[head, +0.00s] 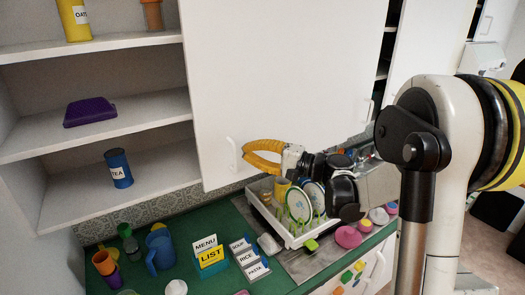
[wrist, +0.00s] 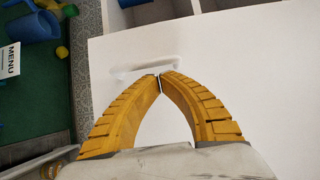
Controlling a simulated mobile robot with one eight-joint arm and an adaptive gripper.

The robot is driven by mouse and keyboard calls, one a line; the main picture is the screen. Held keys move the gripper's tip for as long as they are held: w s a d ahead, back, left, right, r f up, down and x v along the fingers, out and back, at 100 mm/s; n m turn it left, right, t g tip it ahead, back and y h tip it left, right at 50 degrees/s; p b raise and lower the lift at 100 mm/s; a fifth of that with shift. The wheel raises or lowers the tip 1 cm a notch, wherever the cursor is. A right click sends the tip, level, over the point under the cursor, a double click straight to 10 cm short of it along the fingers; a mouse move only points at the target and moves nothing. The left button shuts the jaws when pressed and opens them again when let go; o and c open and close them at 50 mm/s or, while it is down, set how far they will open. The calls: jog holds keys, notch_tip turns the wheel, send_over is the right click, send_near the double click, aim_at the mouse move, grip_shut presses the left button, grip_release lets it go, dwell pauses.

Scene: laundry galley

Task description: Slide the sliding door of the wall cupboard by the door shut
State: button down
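The wall cupboard (head: 20,150) stands open on its left side, with its shelves bare to view. Its white sliding door (head: 275,75) covers the part right of the opening; it also fills much of the wrist view (wrist: 230,60). A white bar handle (head: 231,153) sits near the door's lower left corner. In the wrist view the handle (wrist: 125,74) lies just beyond my fingertips. My gripper (head: 245,150) has yellow fingers with tips together, seemingly empty, just right of the handle in the head view. Whether the tips touch the handle or door I cannot tell.
Shelves hold an oats tin (head: 74,20), a purple box (head: 90,111) and a tea tin (head: 118,168). Another cupboard panel (head: 425,40) stands right.

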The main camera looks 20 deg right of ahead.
jog(key=shift+a, duration=0.35)
